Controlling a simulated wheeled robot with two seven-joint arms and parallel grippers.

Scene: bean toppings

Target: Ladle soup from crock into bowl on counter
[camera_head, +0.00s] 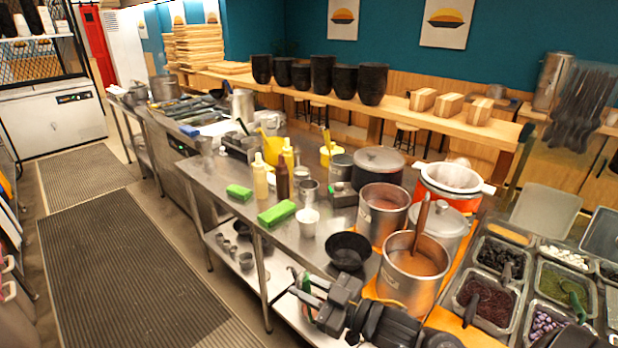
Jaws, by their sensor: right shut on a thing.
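A steel crock (405,290) of orange-brown soup stands at the front of the counter, with a brown handle (422,222) standing up from it. A second steel crock (377,222) with reddish soup stands just behind. A black bowl (348,253) sits on the steel counter, left of the front crock. My right gripper (304,298) is in front of the bowl, low in the picture and left of the front crock. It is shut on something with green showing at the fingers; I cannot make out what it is. My left gripper is not in view.
A small white cup (308,221), green sponges (277,212) and sauce bottles (260,178) stand behind and left of the bowl. Topping pans (487,298) fill the right side. A lidded pot (439,226) stands behind the front crock. A lower shelf (262,277) runs under the counter.

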